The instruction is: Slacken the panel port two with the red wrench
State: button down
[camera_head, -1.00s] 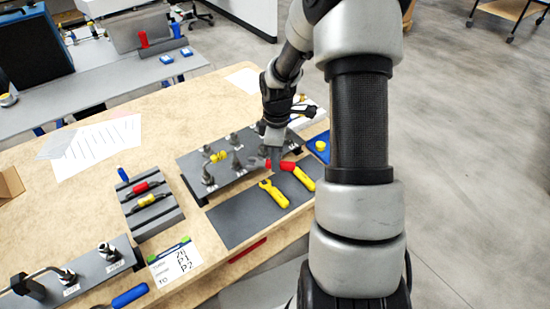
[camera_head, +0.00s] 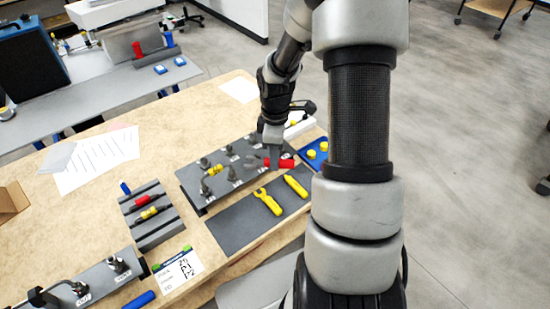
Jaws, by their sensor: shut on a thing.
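My gripper (camera_head: 273,157) is shut on the red wrench (camera_head: 287,163) near the panel's right end. Its red handle points right and its grey jaw end points left, toward the panel ports. The dark port panel (camera_head: 213,184) carries several upright grey fittings with small white labels, too small to read, so I cannot tell which is port two. One fitting has a yellow part (camera_head: 215,170). I cannot tell whether the wrench jaw touches a fitting; the gripper and jaw overlap the panel's right side.
A yellow wrench (camera_head: 268,202) and another yellow tool (camera_head: 296,186) lie on the dark mat (camera_head: 232,226) in front of the panel. A blue tray (camera_head: 308,165) with yellow pieces is at right. A grey slotted rack (camera_head: 154,237) stands at left, by a label card (camera_head: 176,270).

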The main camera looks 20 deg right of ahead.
jog(key=shift+a+b, duration=0.1)
jog(key=shift+b, duration=0.2)
jog(key=s+a+f+m+b, duration=0.2)
jog(key=a+f+m+b, duration=0.1)
jog(key=a+m+b, duration=0.2)
jog(key=s+a+f+m+b, duration=0.2)
jog(key=a+m+b, duration=0.4)
jog(key=a+m, duration=0.1)
jog(key=shift+f+m, duration=0.3)
jog(key=shift+f, duration=0.1)
jog(key=w+f+b, duration=0.2)
jog(key=f, duration=0.1)
jog(key=shift+w+d, duration=0.15)
jog(key=shift+w, duration=0.05)
dwell(0.4)
